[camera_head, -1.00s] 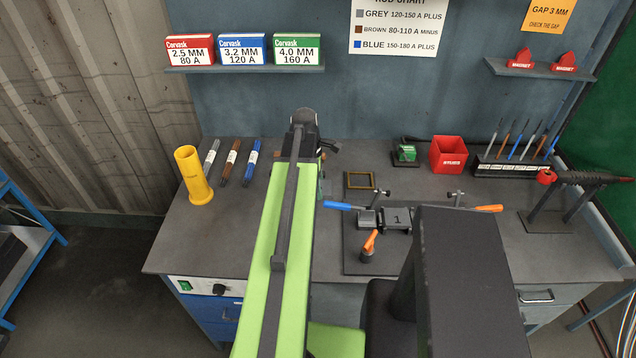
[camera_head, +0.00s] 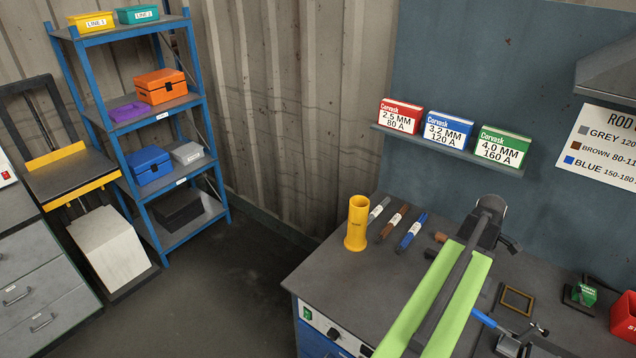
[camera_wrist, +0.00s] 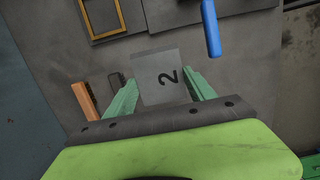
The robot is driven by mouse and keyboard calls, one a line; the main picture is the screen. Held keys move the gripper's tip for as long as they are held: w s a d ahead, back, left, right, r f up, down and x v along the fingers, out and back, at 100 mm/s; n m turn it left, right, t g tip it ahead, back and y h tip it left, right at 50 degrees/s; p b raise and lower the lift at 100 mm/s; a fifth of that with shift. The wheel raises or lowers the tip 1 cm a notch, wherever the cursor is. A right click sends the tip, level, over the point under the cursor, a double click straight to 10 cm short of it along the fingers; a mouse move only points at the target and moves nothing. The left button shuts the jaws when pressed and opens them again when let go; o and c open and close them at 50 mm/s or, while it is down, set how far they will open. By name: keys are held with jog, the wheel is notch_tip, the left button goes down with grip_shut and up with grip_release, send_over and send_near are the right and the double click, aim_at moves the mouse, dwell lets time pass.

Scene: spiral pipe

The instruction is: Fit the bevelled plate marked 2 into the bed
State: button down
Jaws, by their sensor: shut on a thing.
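The grey plate marked 2 (camera_wrist: 164,80) sits between the green fingers of my gripper (camera_wrist: 160,86) in the wrist view. The fingers are shut on its two sides, and the numeral lies on its side. The fixture with the bed (camera_head: 510,346) is cut off at the bottom of the head view, so the bed itself cannot be made out. Its blue handle (camera_head: 487,319) lies right of my arm and also shows in the wrist view (camera_wrist: 211,28).
A yellow cylinder (camera_head: 357,224) and several marked rods (camera_head: 412,232) stand or lie left of my arm. A yellow-edged frame (camera_head: 516,300), a green-labelled block (camera_head: 579,293) and a red box (camera_head: 624,316) are to the right. Blue shelving (camera_head: 212,150) stands far left.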

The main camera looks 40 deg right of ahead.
jog(key=shift+f, duration=0.1)
notch_tip(320, 180, down, 10)
jog(key=b, duration=1)
jog(key=shift+f+b, duration=0.2)
jog(key=shift+b, duration=0.1)
jog(key=shift+r, duration=0.25)
jog(key=shift+f, duration=0.2)
jog(key=shift+c, duration=1.6)
grip_release()
jog(key=r+p, duration=0.4)
jog(key=w+r+p, duration=0.1)
jog(key=r+p, duration=0.7)
jog(key=shift+w+a+r, duration=0.15)
jog(key=shift+w+r, duration=0.1)
jog(key=shift+w, duration=0.15)
jog(key=shift+f, duration=0.1)
